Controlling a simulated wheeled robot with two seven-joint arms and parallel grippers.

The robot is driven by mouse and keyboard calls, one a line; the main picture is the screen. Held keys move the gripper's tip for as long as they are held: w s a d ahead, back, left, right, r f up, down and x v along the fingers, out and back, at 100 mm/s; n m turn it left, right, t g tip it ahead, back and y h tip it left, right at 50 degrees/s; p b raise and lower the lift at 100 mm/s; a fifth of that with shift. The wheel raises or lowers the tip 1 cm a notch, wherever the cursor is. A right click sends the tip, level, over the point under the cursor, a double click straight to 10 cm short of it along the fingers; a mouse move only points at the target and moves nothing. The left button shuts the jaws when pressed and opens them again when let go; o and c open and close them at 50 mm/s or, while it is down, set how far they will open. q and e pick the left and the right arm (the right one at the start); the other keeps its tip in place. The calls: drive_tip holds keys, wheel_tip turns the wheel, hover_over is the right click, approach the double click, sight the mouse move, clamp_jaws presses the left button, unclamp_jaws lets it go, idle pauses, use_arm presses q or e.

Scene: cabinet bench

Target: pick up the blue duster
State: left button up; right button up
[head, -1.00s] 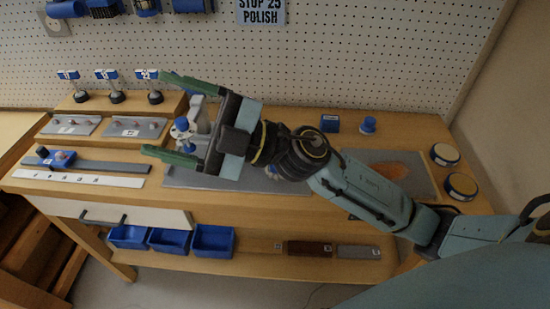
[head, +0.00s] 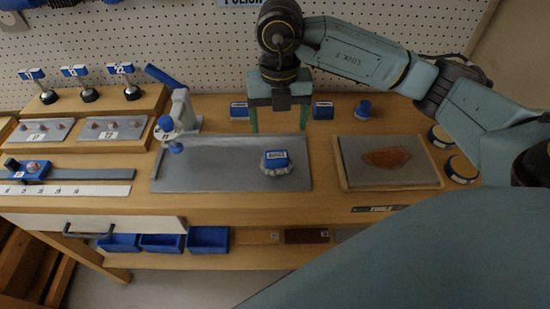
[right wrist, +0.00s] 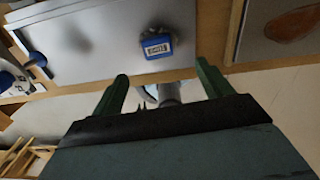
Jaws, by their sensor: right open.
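The blue duster (head: 276,162) has a blue labelled top and a grey, fluffy-looking underside. It lies on the right part of the grey mat (head: 215,178) on the bench. In the right wrist view the duster (right wrist: 157,45) shows beyond the fingertips, roughly centred between them. My right gripper (head: 279,124) is open and empty, its green fingers pointing down behind the duster near the mat's back edge. Its fingers also frame the lower middle of the right wrist view (right wrist: 163,78). They are apart from the duster. My left gripper is not in view.
A blue and grey stand device (head: 176,115) rises at the mat's left. Blue blocks (head: 323,110) and a blue knob (head: 363,108) stand behind. A framed board with an orange patch (head: 385,162) and round tins (head: 461,168) lie right. Blue bins (head: 208,239) sit below.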

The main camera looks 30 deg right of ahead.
sight(276, 155)
drive_tip(key=f, duration=1.1)
drive_tip(key=shift+w+a+f+b, duration=0.1)
drive_tip(key=shift+a+f+b, duration=0.1)
drive_tip(key=shift+b, duration=0.1)
drive_tip(key=c, duration=1.1)
wheel_tip(276, 155, up, 10)
drive_tip(key=shift+r+p, duration=0.1)
drive_tip(key=shift+p, duration=0.3)
drive_tip(key=o, duration=0.4)
drive_tip(key=shift+c, duration=1.4)
